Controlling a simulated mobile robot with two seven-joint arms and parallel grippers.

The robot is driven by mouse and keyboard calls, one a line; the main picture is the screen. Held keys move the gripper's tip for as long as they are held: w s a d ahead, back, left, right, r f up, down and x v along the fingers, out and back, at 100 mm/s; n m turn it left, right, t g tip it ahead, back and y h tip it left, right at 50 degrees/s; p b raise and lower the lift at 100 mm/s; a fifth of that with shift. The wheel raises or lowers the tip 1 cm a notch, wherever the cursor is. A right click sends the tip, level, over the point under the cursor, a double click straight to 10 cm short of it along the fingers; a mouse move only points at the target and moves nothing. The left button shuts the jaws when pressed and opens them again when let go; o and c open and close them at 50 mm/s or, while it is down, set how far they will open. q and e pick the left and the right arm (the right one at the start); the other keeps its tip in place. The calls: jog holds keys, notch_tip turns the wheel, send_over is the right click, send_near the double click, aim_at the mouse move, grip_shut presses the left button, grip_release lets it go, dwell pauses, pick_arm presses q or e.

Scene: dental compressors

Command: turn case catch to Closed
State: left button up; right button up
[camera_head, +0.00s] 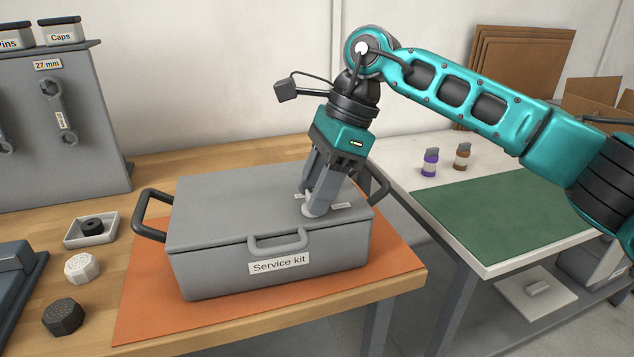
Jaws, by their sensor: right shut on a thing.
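A grey case (215,260) labelled "Service kit" sits on an orange mat (140,320) on the wooden workbench, with its lid down. The case catch (312,208) is a pale round knob on the right part of the lid top, with small white labels (342,206) beside it. Their words are too small to read. My right gripper (318,200) comes down from above and is shut on the catch; its fingers hide part of the knob. Which setting the catch points to cannot be told. My left gripper is not in view.
A tray with a black ring (91,230), a white knob (82,268) and a dark knob (64,317) stand left of the case. A grey tool panel (75,140) rises behind. Two small bottles (430,163) stand on the right table.

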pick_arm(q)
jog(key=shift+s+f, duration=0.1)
pick_arm(e)
jog(key=o, duration=1.1)
jog(key=shift+c, duration=0.2)
pick_arm(q)
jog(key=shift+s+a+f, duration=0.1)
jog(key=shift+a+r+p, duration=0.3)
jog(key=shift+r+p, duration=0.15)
jog(key=shift+p, duration=0.35)
pick_arm(e)
jog(key=v, duration=1.3)
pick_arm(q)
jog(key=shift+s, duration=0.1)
pick_arm(e)
jog(key=shift+a, duration=0.1)
